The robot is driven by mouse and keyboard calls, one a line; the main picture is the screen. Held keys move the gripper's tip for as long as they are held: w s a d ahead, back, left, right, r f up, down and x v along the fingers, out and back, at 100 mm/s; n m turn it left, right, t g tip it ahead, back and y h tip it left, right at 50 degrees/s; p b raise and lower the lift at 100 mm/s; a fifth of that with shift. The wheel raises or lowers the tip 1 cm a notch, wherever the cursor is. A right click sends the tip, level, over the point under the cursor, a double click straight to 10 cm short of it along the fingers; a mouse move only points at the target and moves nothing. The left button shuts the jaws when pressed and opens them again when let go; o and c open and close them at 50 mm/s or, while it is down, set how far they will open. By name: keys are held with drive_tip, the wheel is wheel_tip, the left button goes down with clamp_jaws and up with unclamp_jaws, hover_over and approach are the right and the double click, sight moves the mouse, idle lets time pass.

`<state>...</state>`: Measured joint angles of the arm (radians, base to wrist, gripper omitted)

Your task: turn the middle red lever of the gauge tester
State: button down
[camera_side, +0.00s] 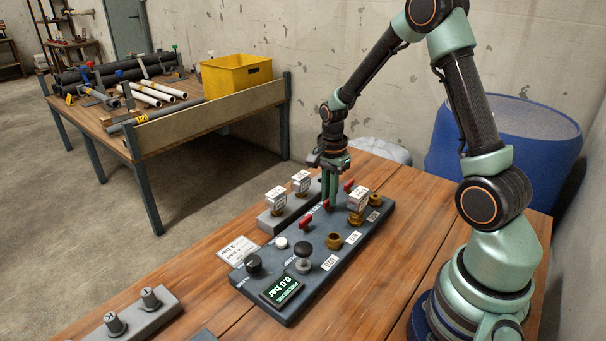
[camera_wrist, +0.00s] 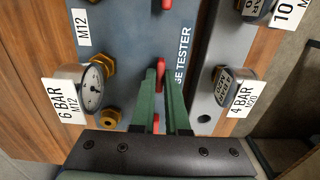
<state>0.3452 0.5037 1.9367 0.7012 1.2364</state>
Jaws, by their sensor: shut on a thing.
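The gauge tester (camera_side: 318,262) is a dark grey panel on the wooden bench, with three red levers in a row. The middle red lever (camera_side: 326,204) is at my gripper's (camera_side: 329,203) fingertips, with the near lever (camera_side: 305,223) and far lever (camera_side: 349,186) to either side. In the wrist view, the middle lever (camera_wrist: 160,68) shows between the tips of the green fingers, and my gripper (camera_wrist: 160,88) is shut on it. Another red lever (camera_wrist: 167,4) is cut off at the top edge. The fingers hide part of the middle lever.
A 6 BAR gauge (camera_wrist: 88,86) stands on a brass fitting close left of my fingers. A 4 BAR gauge (camera_wrist: 232,84) is on the grey rack (camera_wrist: 205,50) to the right.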

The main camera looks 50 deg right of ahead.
drive_tip(key=shift+r, duration=0.1)
drive_tip(key=c, duration=0.9)
unclamp_jaws()
wheel_tip(320, 180, up, 12)
drive_tip(key=shift+r, duration=0.1)
drive_tip(key=s+a+r+n+t, duration=0.2)
drive_tip(key=s+a+n, duration=0.1)
drive_tip(key=n, duration=0.3)
drive_tip(key=s+a+r+n+t, duration=0.1)
drive_tip(key=s+a+r+n, duration=0.2)
drive_tip(key=a+n, duration=0.3)
drive_tip(key=s+a+r+n+t, duration=0.2)
drive_tip(key=s+a+n, duration=0.1)
drive_tip(key=n, duration=0.3)
drive_tip(key=shift+a+r+t, duration=0.3)
drive_tip(key=shift+a+r, duration=0.05)
drive_tip(key=shift+a, duration=0.4)
